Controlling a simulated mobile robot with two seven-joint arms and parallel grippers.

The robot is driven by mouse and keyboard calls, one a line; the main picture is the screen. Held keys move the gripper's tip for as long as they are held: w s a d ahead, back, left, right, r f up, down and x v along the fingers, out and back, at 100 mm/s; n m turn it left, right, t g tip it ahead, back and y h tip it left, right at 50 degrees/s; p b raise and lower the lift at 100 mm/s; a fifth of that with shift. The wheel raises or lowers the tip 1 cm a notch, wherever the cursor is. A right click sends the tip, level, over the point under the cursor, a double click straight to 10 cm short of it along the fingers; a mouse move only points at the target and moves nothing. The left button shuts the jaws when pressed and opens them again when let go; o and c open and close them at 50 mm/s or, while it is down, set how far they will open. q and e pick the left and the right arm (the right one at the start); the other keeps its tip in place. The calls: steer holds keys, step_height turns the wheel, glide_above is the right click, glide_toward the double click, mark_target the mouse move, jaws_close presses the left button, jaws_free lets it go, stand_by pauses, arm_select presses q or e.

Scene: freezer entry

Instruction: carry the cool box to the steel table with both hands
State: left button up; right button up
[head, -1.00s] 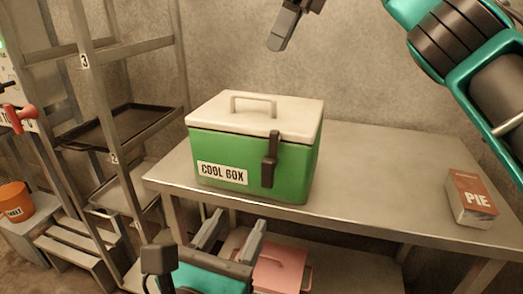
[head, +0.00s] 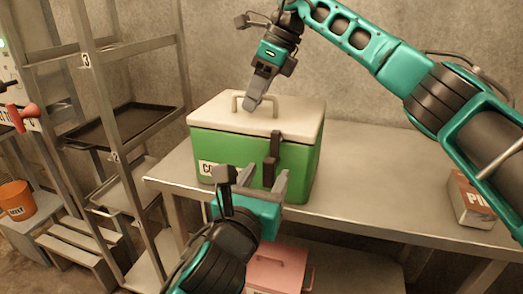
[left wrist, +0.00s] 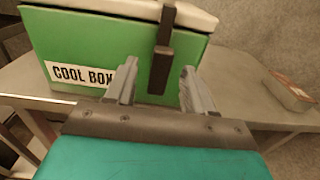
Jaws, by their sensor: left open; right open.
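The green cool box (head: 235,150) with a cream lid (head: 290,115), lid handle and dark front latch (head: 270,165) stands upright on the steel table (head: 370,165). The box fills the upper left of the left wrist view (left wrist: 90,50). My left gripper (head: 262,182) is open and empty in front of the box's front face; its fingers point at the area around the latch (left wrist: 158,60). My right gripper (head: 254,102) is open, pointing down at the lid beside the handle (head: 238,98). Whether it touches the lid I cannot tell.
A pie carton (head: 470,200) lies at the table's right end; table between it and the box is clear. A pink box (head: 275,270) is on the lower shelf. A metal rack (head: 125,130) with dark trays stands left. An orange bucket (head: 15,200) is far left.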

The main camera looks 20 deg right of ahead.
arm_select(q)
steer(key=shift+w+d, duration=0.15)
steer(key=shift+w, duration=0.05)
arm_select(e)
steer(key=shift+a+f, duration=0.1)
steer(key=shift+f, duration=0.15)
arm_select(q)
steer(key=shift+c, duration=0.3)
arm_select(e)
steer(key=shift+c, duration=0.3)
arm_select(q)
steer(key=c, duration=0.8)
arm_select(e)
steer(key=c, duration=0.7)
arm_select(q)
jaws_close()
arm_select(e)
jaws_close()
arm_select(q)
steer(key=shift+r, duration=0.3)
arm_select(e)
steer(key=shift+r, duration=0.3)
